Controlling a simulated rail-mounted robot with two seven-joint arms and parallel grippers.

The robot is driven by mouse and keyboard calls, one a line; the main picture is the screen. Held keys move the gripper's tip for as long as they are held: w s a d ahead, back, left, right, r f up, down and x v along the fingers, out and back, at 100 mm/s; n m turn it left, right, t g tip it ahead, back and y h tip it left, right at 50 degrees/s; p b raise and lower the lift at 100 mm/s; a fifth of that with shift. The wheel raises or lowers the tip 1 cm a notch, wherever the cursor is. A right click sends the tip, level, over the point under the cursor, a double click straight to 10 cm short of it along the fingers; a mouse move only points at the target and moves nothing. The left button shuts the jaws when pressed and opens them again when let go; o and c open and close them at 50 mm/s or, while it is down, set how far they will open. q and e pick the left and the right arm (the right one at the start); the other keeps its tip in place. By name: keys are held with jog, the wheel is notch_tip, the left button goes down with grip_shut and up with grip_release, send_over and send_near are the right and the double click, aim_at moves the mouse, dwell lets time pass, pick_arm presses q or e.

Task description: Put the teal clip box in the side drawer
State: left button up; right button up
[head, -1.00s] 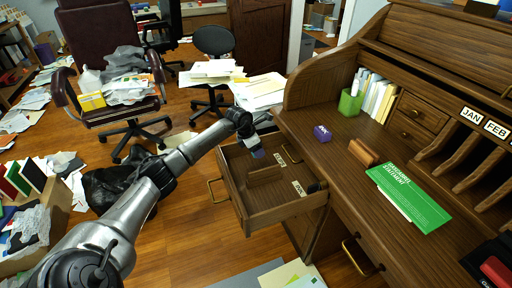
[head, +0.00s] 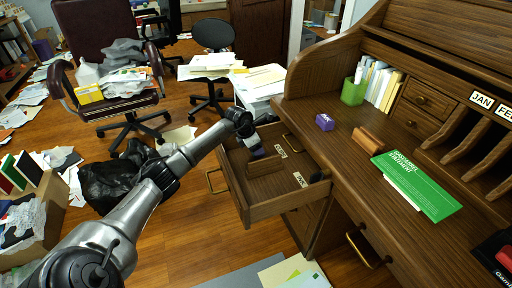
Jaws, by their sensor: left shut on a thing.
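The side drawer (head: 283,206) is pulled out from the left side of the wooden desk. It has dividers and small white labels inside. My left gripper (head: 252,141) is over the far left part of the drawer, pointing down. It is shut on a small box (head: 257,151) that looks bluish-grey; its teal colour is not clear at this size. The box is at or just inside the drawer opening; I cannot tell whether it touches the drawer floor. My right gripper is out of view.
A white paper-topped stand (head: 258,88) is behind the drawer. Chairs and papers clutter the floor.

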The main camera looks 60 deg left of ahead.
pick_arm(q)
jog(key=o, duration=1)
jog(key=d+p+v, duration=0.1)
jog(key=p+v, duration=0.5)
jog(key=v, duration=0.7)
jog(key=shift+s+a+r+p, duration=0.15)
jog(key=shift+a+r+p, duration=0.25)
jog(key=shift+a, duration=0.1)
